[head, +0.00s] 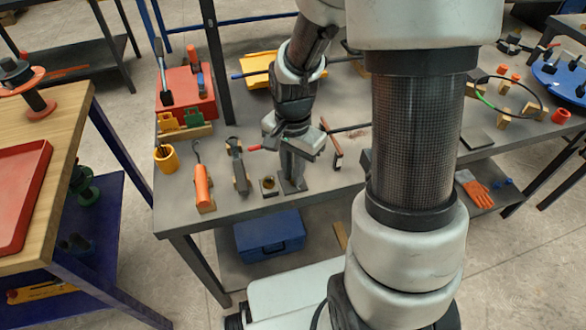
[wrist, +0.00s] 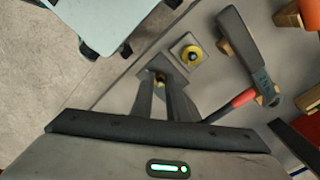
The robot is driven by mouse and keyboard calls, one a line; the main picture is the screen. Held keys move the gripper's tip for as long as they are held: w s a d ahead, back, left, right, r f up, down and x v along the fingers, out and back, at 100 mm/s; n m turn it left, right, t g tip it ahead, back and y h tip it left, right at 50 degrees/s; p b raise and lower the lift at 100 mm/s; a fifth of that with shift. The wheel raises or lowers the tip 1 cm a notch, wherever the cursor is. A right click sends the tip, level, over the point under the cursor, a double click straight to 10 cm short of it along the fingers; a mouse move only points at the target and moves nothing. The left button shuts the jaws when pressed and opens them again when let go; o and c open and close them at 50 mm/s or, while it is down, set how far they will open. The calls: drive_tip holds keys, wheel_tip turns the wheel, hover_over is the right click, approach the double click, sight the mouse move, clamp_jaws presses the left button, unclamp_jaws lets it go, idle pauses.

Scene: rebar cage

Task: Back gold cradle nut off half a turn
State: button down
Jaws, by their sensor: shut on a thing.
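My gripper (wrist: 161,90) points down at the workbench, its two fingers close together around a small gold nut (wrist: 159,77) on a grey plate. Only a little of the nut shows between the fingertips. In the head view my gripper (head: 290,176) is over the grey plate (head: 293,186) near the bench's front edge, and the nut there is hidden. A second gold nut (wrist: 192,54) sits in a small square block beside the plate, apart from my fingers. That block also shows in the head view (head: 268,187).
A grey tool (wrist: 245,50) lies close beside the small block. An orange-handled hook tool (head: 203,187), a yellow cup (head: 166,158) and a red box (head: 186,95) stand farther left. A blue case (head: 270,235) is on the shelf below.

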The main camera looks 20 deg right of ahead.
drive_tip(key=n+p, duration=0.1)
drive_tip(key=n, duration=0.5)
drive_tip(key=shift+r, duration=0.1)
drive_tip(key=n+p, duration=0.2)
drive_tip(key=n, duration=0.4)
drive_tip(key=shift+n, duration=0.4)
drive_tip(key=n+p, duration=0.2)
drive_tip(key=n, duration=0.2)
drive_tip(key=shift+r, duration=0.1)
drive_tip(key=n+p, duration=0.2)
drive_tip(key=n, duration=0.3)
drive_tip(key=shift+p, duration=0.3)
drive_tip(key=c, duration=1.7)
unclamp_jaws()
